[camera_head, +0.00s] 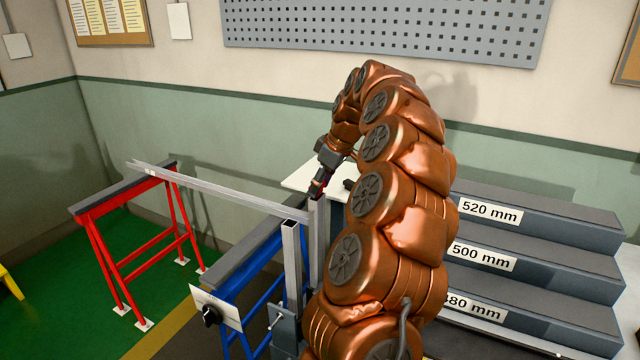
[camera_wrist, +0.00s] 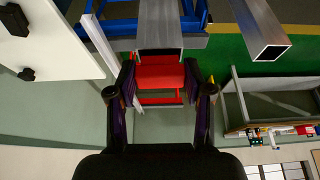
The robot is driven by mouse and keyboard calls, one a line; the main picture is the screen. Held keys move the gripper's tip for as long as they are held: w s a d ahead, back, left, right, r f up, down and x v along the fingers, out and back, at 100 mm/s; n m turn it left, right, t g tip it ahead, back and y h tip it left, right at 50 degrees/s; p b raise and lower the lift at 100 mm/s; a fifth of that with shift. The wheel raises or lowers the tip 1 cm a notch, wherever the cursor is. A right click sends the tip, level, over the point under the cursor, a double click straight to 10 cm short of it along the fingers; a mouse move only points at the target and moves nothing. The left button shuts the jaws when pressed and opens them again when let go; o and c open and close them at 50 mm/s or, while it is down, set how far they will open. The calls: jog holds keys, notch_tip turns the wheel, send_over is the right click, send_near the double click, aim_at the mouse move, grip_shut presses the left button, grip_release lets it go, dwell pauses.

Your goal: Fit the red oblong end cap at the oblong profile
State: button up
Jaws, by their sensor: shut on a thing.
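My gripper (camera_head: 320,185) is above the upper end of an upright grey profile (camera_head: 318,235) in the head view. In the wrist view my gripper (camera_wrist: 165,90) is shut on the red end cap (camera_wrist: 160,77), which lies between its two fingers. The end of the grey oblong profile (camera_wrist: 160,22) is directly beyond the cap and in line with it. I cannot tell whether cap and profile touch. In the head view the cap is mostly hidden by the fingers.
A second upright profile with an open square end (camera_head: 291,250) stands just left; it also shows in the wrist view (camera_wrist: 262,30). A long grey bar (camera_head: 220,190) spans the red trestle (camera_head: 130,235) and blue stand (camera_head: 245,285). A white tabletop (camera_head: 312,178) is behind. Stepped shelves (camera_head: 540,255) stand right.

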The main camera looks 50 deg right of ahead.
jog(key=shift+f+b, duration=0.35)
jog(key=shift+f, duration=0.3)
jog(key=o, duration=0.9)
jog(key=shift+r, duration=0.15)
jog(key=shift+v, duration=5.85)
